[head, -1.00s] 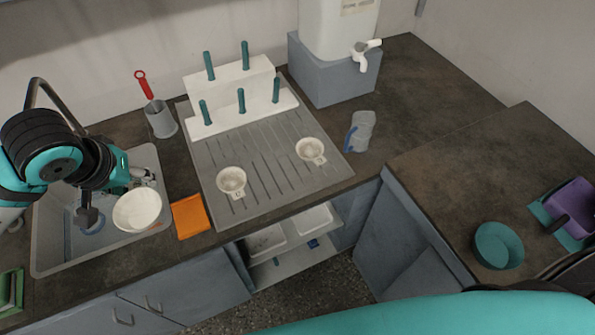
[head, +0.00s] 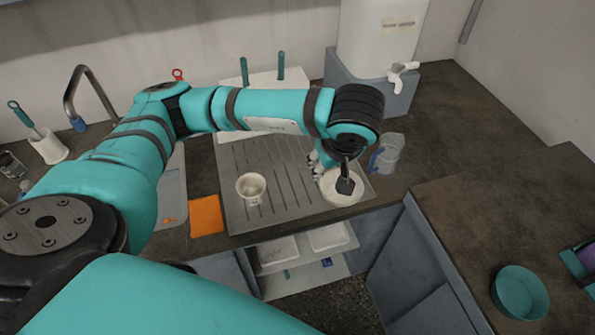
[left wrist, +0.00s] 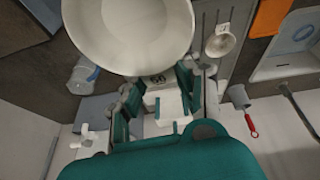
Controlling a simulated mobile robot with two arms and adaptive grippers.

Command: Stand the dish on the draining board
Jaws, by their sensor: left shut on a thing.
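My left gripper (head: 333,168) is shut on the rim of a round white dish (head: 342,190) over the right part of the draining board (head: 285,190). The dish also fills the upper part of the left wrist view (left wrist: 130,30), just beyond the fingers (left wrist: 157,88). I cannot tell whether the dish touches the board. A white cup (head: 251,188) stands on the board left of it. Behind my arm, a white stepped rack (head: 262,79) with teal pegs is partly hidden. My right gripper is not in view.
A clear jug (head: 390,152) stands close right of the dish. A white water container (head: 375,40) with a tap is behind it. An orange cloth (head: 206,215) lies left of the board by the sink (head: 172,205). A teal bowl (head: 520,292) is on the right counter.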

